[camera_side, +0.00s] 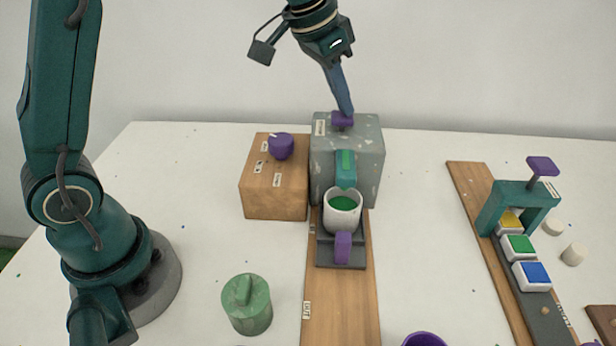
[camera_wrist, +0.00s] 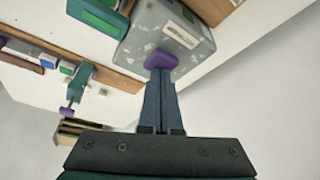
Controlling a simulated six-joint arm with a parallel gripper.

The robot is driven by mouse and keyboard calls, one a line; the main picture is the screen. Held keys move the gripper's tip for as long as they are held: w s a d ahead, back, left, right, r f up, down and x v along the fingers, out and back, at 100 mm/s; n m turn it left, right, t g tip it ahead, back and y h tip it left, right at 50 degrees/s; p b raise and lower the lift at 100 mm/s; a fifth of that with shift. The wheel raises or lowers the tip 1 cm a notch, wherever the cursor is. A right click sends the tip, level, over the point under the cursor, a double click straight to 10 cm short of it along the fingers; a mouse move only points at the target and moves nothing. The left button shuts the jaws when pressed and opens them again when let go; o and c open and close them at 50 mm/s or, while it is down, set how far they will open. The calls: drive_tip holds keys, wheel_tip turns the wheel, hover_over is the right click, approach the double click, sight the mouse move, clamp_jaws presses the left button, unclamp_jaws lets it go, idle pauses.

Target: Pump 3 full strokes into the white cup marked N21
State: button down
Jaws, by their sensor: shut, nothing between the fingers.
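A white cup (camera_side: 343,222) with green paint inside stands upright on a dark sliding tray (camera_side: 325,252), under the teal spout (camera_side: 345,172) of a grey speckled dispenser (camera_side: 370,150). I cannot read a mark on the cup. The purple pump button (camera_side: 342,120) is on top of the dispenser; it also shows in the wrist view (camera_wrist: 160,59). My gripper (camera_side: 346,110) is shut and empty, its fingertips at the button from above and seeming to touch it. In the wrist view the shut fingers (camera_wrist: 160,75) meet the button.
A wooden box (camera_side: 270,190) with a purple knob (camera_side: 281,146) stands left of the dispenser. A green lidded pot (camera_side: 247,310) is at front left. A teal press frame (camera_side: 490,210) with yellow, green and blue paint blocks stands on a board at right. A purple cup (camera_side: 425,339) is at the front edge.

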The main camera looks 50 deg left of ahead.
sight(341, 115)
drive_tip(key=shift+r, duration=1.55)
drive_tip(key=shift+r, duration=0.1)
drive_tip(key=shift+r, duration=2.4)
